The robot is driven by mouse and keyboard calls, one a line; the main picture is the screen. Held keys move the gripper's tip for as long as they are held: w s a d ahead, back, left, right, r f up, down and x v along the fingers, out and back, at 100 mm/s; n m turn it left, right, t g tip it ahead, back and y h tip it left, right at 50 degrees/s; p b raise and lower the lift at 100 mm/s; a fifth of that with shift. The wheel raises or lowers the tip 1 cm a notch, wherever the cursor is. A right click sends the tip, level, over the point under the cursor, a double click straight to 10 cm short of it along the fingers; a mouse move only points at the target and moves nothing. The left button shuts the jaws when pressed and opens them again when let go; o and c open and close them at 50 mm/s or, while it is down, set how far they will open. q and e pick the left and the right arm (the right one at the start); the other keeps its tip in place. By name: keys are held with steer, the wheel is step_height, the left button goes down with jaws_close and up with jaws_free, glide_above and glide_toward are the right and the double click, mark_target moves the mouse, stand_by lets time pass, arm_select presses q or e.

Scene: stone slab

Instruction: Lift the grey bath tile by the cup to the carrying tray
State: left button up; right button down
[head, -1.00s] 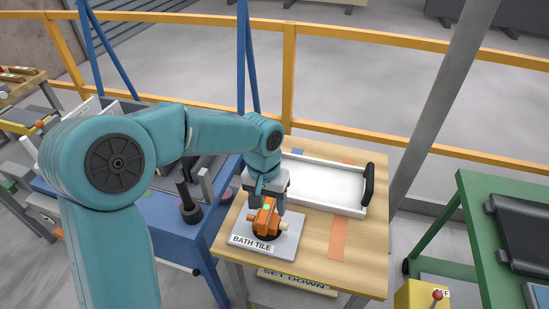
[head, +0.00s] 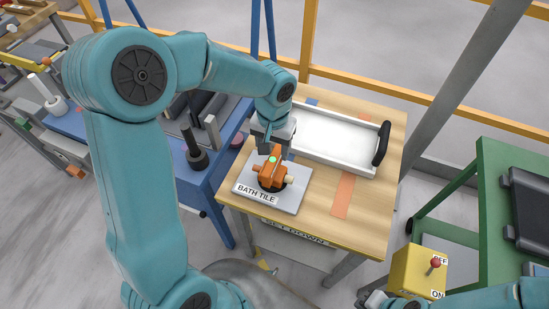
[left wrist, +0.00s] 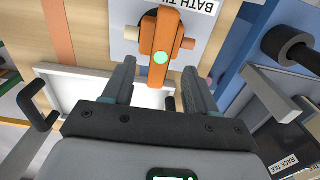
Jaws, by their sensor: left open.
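The grey bath tile (head: 290,193), labelled BATH TILE, lies on the near left of the wooden bench. An orange suction cup (head: 270,176) with a dark round base, a green dot and side knobs stands on it. The left wrist view also shows the cup (left wrist: 160,32) and tile (left wrist: 126,28). My left gripper (left wrist: 160,82) is open, its fingers spread to either side of the cup's line; I see no contact. In the head view, my left gripper (head: 272,143) is just behind the cup. The white carrying tray (head: 340,136) lies behind the tile. My right gripper (head: 374,299) is at the bottom edge, its jaws unclear.
The tray's black handle (head: 381,144) stands up at its right end. An orange strip (head: 343,195) marks bare bench right of the tile. A blue stand (head: 190,182) is on the left, a yellow switch box (head: 418,272) and green table (head: 490,215) on the right.

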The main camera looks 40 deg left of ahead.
mark_target(273, 158)
arm_select(q)
step_height(273, 158, down, 8)
steer(key=shift+w+a+r, duration=0.1)
steer(key=shift+w+r, duration=0.05)
steer(key=shift+r, duration=0.1)
